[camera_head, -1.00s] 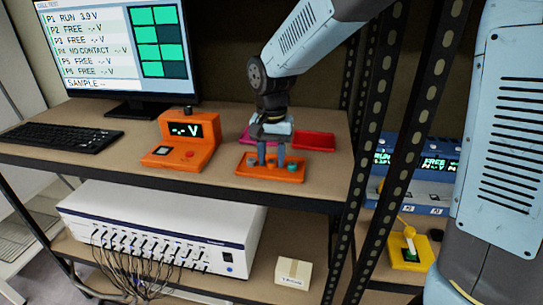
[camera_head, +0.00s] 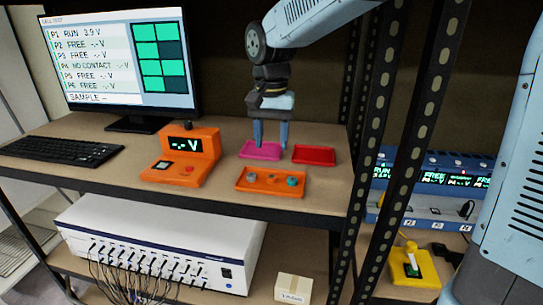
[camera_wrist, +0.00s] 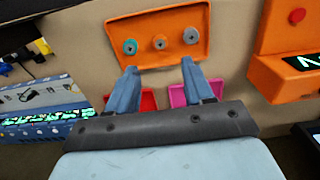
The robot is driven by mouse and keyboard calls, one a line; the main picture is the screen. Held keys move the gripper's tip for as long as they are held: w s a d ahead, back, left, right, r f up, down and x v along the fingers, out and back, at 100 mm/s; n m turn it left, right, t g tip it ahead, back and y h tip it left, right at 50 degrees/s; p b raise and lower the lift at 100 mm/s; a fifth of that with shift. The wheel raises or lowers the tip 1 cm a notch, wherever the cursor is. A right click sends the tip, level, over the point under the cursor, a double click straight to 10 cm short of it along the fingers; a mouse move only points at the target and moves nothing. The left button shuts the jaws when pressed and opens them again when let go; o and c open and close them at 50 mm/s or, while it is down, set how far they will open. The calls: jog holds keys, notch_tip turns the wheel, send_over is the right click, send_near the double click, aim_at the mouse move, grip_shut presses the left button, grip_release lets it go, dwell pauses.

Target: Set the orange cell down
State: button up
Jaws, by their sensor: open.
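The orange cell (camera_head: 271,179) stands in the middle of the orange tray (camera_head: 262,190) on the upper shelf. In the wrist view the orange cell (camera_wrist: 159,42) sits between a teal cell (camera_wrist: 130,47) on its left and a grey cell (camera_wrist: 190,36) on its right, all inside the orange tray (camera_wrist: 160,61).
A magenta tray (camera_head: 258,150) and a red tray (camera_head: 314,154) lie behind the orange tray; neither shows a cell. An orange voltage tester (camera_head: 184,153) stands to the left, with a keyboard (camera_head: 60,150) and monitor (camera_head: 120,60) beyond. A perforated rack post (camera_head: 350,165) stands at the right.

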jog(key=shift+r, duration=1.4)
